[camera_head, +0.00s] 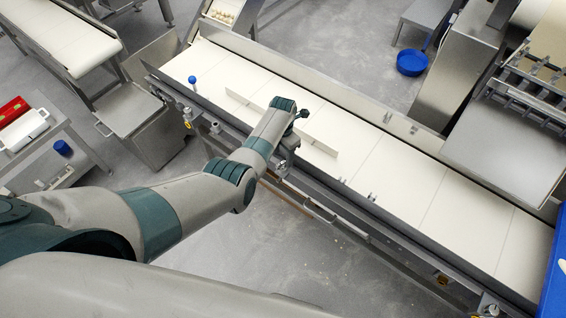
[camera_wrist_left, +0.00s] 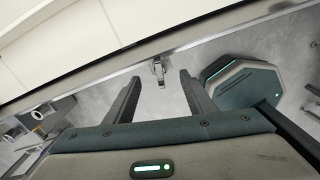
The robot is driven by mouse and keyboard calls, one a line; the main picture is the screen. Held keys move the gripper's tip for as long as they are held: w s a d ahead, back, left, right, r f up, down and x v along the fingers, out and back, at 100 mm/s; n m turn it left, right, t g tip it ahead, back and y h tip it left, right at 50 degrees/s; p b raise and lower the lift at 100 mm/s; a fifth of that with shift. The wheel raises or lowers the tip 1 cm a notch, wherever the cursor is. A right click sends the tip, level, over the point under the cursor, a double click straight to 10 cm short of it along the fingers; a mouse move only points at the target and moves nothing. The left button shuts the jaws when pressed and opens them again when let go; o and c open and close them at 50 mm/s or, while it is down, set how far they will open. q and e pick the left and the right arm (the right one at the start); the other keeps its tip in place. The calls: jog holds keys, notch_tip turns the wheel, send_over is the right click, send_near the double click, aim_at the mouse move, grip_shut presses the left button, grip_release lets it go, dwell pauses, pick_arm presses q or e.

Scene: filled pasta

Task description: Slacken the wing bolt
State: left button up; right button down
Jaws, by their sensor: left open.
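My left gripper (camera_head: 284,162) is at the near side rail of a white-belted conveyor (camera_head: 462,224), with its fingers mostly hidden in the head view. In the left wrist view the open gripper (camera_wrist_left: 159,78) has its two dark fingers spread wide with nothing held. A small metal fitting (camera_wrist_left: 158,70) on the conveyor's side rail shows between the fingertips, apart from both. It looks like the wing bolt, but its wings are too small to make out. My right gripper is not in view.
A long pale guide bar (camera_head: 322,148) lies across the belt beside my wrist. A blue-knobbed post (camera_head: 192,80) stands at the rail to the left. Small brackets (camera_head: 372,197) line the near rail. A steel machine (camera_head: 505,150) is at the right. Open floor (camera_head: 290,240) lies in front.

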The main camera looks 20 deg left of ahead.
pick_arm(q)
jog(key=shift+r, duration=1.45)
jog(key=shift+r, duration=0.15)
notch_tip(320, 180, up, 17)
jog(key=b, duration=0.3)
jog(key=shift+s, duration=0.1)
